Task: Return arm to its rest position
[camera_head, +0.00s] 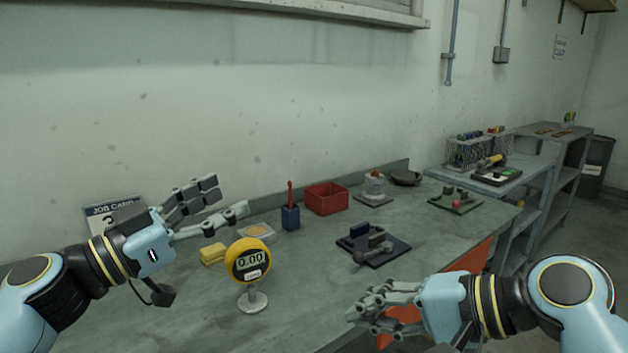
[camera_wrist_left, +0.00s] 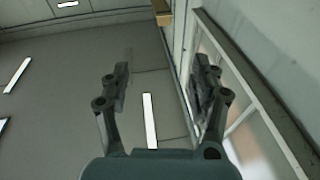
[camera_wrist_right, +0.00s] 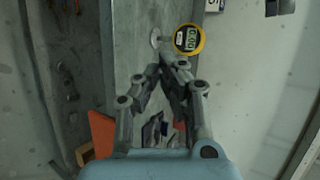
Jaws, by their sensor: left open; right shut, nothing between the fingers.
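My left gripper (camera_head: 222,211) is open and empty, raised over the left part of the bench near the wall. In the left wrist view its two fingers (camera_wrist_left: 160,85) stand wide apart, with only ceiling and wall beyond them. My right gripper (camera_head: 368,306) is shut and empty at the front edge of the bench, to the right of the yellow gauge. In the right wrist view its fingertips (camera_wrist_right: 168,70) come together with nothing between them. Both arms are bent and come in from the lower corners of the head view.
On the bench (camera_head: 310,262) stand a yellow gauge (camera_head: 248,261) reading 0.00, a yellow block (camera_head: 213,254), a blue holder (camera_head: 290,217), a red bin (camera_head: 326,199) and a dark plate with a vise-like part (camera_head: 373,245). A job card (camera_head: 113,212) is behind my left arm. Shelving (camera_head: 545,190) stands right.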

